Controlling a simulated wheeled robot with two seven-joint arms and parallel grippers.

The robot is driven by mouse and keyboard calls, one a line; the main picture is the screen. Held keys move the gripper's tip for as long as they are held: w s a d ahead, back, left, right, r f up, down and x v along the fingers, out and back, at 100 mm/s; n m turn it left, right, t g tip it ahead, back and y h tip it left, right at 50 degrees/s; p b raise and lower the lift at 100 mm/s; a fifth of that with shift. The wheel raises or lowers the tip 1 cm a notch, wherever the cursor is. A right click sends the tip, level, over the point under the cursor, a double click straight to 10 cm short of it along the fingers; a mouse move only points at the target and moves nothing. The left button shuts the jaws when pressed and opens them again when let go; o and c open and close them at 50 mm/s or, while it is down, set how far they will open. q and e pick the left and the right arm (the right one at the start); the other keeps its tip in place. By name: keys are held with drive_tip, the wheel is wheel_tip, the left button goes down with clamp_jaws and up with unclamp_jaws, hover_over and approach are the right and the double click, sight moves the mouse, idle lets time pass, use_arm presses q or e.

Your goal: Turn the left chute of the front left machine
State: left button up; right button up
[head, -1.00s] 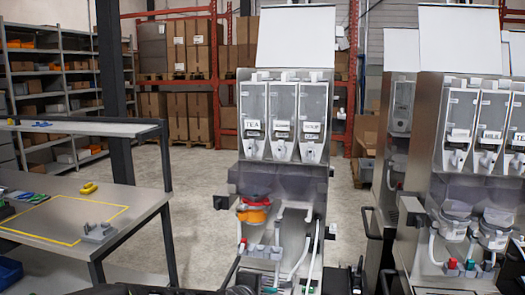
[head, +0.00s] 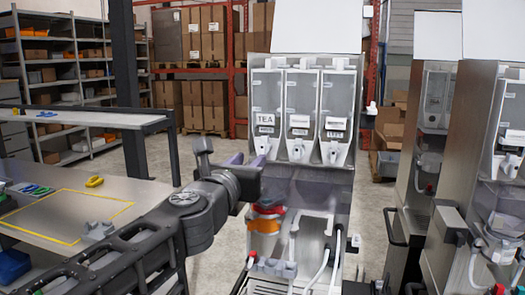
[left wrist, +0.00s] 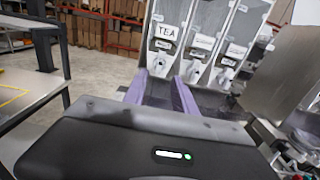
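The front left machine (head: 300,190) has three clear canisters side by side, the left one labelled TEA (head: 266,118). Under each canister is a white chute; the left chute (head: 264,146) hangs below the TEA canister and shows in the left wrist view (left wrist: 159,64) too. My left gripper (head: 246,172) is in front of the machine's left side, below and left of that chute. In the left wrist view its two purple fingers (left wrist: 160,84) are apart with nothing between them; the left chute is beyond their tips, apparently untouched. My right gripper is not in view.
Orange and red parts (head: 264,220) sit in the machine below the chutes. Another machine (head: 485,190) stands close on the right. A workbench (head: 60,210) with a yellow outline and small items is at left. Open floor lies behind.

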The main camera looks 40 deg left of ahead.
sight(262, 150)
use_arm(q)
drive_tip(key=b+x, duration=0.1)
drive_tip(key=x, duration=0.7)
drive_tip(key=shift+f, duration=0.1)
drive_tip(key=shift+c, duration=0.4)
clamp_jaws()
